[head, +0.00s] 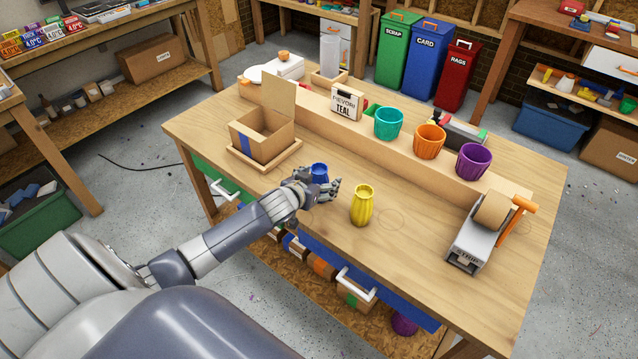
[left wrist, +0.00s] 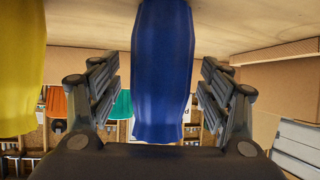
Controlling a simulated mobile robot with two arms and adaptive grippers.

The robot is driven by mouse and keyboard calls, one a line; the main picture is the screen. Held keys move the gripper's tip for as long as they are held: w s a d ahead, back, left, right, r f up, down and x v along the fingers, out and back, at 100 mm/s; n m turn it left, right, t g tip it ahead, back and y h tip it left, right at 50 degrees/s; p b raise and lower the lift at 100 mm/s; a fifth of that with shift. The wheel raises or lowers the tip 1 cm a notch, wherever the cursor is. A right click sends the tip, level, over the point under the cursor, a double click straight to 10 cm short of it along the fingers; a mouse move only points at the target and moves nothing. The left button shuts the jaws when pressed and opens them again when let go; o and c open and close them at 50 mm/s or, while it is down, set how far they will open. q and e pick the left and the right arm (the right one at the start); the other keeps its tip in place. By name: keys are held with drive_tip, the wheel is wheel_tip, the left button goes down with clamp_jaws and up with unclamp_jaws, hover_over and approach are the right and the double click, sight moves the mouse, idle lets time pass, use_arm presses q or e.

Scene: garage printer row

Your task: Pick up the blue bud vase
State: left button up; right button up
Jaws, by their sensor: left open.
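The blue bud vase (head: 319,171) stands on the wooden workbench, partly hidden behind my left gripper (head: 323,190) in the head view. In the left wrist view the blue vase (left wrist: 162,70) fills the middle, between the two open fingers of my left gripper (left wrist: 162,95). A gap shows on each side between vase and fingers. A yellow ribbed vase (head: 362,206) stands on the bench just right of the gripper. It also shows at the left edge of the left wrist view (left wrist: 20,70). My right gripper is in neither view.
An open cardboard box (head: 262,136) on a wooden tray sits left of the blue vase. Teal (head: 388,123), orange (head: 429,141) and purple (head: 473,161) pots stand on a raised shelf behind. A tape dispenser (head: 474,244) stands at the right. The bench between yellow vase and dispenser is clear.

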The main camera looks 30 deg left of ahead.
use_arm(q)
drive_tip(key=c, duration=1.2)
